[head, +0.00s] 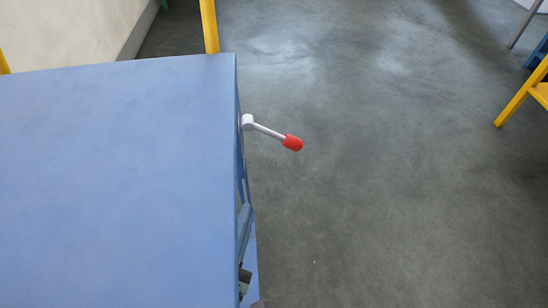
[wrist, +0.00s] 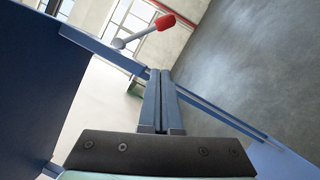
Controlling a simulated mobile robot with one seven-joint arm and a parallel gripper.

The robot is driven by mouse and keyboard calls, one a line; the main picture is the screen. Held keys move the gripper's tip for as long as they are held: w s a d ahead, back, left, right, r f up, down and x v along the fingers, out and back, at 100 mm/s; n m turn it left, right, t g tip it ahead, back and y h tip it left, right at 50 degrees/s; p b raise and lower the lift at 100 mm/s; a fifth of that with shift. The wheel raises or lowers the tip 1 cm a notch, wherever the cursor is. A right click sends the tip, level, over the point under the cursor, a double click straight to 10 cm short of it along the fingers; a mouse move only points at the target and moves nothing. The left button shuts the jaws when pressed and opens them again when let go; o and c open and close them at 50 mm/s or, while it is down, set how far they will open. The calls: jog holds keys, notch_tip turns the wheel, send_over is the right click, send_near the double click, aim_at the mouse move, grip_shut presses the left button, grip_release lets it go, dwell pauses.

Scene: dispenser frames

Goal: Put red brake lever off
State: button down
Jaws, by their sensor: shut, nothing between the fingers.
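The brake lever has a red knob (head: 292,142) on a thin grey rod (head: 267,130). In the head view the rod sticks out to the right and slightly down from a grey pivot on the side of a blue cabinet (head: 120,170). In the wrist view the red knob (wrist: 165,22) shows at the top, above and beyond my fingertips. My gripper (wrist: 159,74) is shut and empty, its two fingers side by side. It looks apart from the lever.
Open grey floor (head: 400,200) lies right of the cabinet. Yellow legs (head: 209,25) stand behind it, and another yellow frame (head: 515,100) stands at the far right. A blue panel (wrist: 40,80) fills the left of the wrist view, close to my gripper.

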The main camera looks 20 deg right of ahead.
jog(key=b, duration=0.2)
send_near(274, 134)
jog(key=w+d+f, duration=0.1)
jog(key=w+f, duration=0.3)
jog(key=shift+w+d+r, duration=0.2)
jog(key=shift+d, duration=0.45)
jog(key=shift+w+d+r, duration=0.15)
jog(key=shift+d+r, duration=0.05)
jog(key=shift+d, duration=0.45)
jog(key=shift+w+d+r, duration=0.2)
jog(key=shift+d+r, duration=0.05)
jog(key=shift+d, duration=0.4)
